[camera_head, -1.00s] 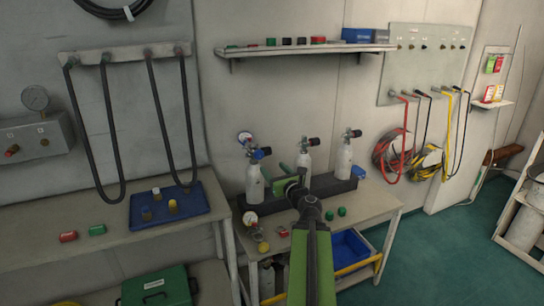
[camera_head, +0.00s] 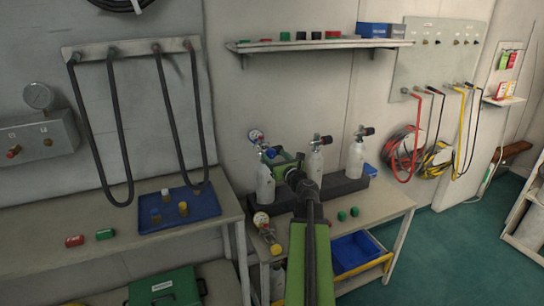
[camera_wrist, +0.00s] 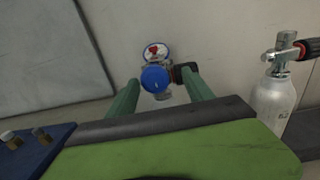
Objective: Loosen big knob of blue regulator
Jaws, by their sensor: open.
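The blue regulator sits on top of the leftmost white cylinder (camera_head: 265,187) and carries a round gauge (camera_head: 256,136). In the wrist view its big blue knob (camera_wrist: 155,78) faces me, with the gauge (camera_wrist: 155,50) above and a black knob (camera_wrist: 182,73) to the right. My gripper (camera_wrist: 160,82) is open; its two green fingers stand left and right of the blue knob in the picture. The left finger shows a gap to it; the right fingertip overlaps the black knob. I cannot tell the depth left to the knob. My gripper also shows in the head view (camera_head: 281,158), partly hiding the regulator.
Two more cylinders, one in the middle (camera_head: 315,165) and one on the right (camera_head: 356,160), stand in the dark rack (camera_head: 340,190). A yellow-capped valve (camera_head: 262,220) and green caps lie on the bench. A blue tray (camera_head: 200,209) is on the left table.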

